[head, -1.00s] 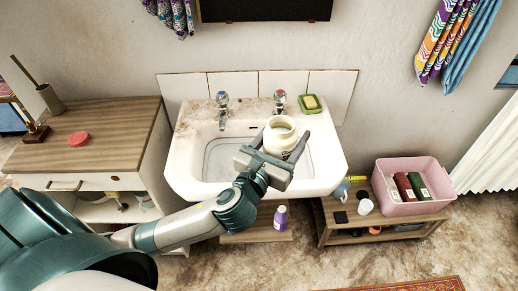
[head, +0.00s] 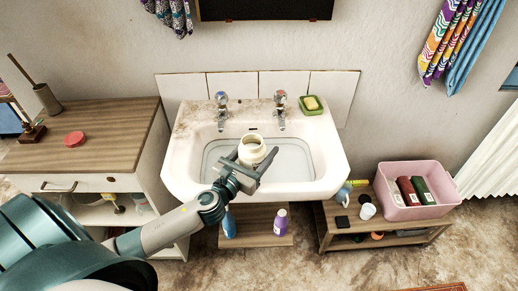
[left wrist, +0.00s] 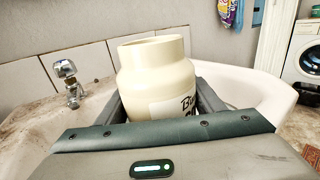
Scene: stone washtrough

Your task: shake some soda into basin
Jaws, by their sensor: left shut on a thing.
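The soda is a cream jar (head: 251,149) with an open mouth and a dark-lettered label; it also shows large in the left wrist view (left wrist: 157,80). My left gripper (head: 254,163) is shut on the jar, with a finger on each side of it. The jar looks close to upright, leaning a little. It is held over the white basin (head: 330,178), above the front middle part of its bowl. The jar's contents cannot be seen. My right gripper is not in view.
Two taps (head: 280,110) and a green soap dish (head: 312,105) are at the basin's back. A wooden-topped cabinet (head: 110,140) stands left. A low bench (head: 335,230) with a pink crate (head: 385,208) stands right. Bottles (head: 281,222) stand under the basin.

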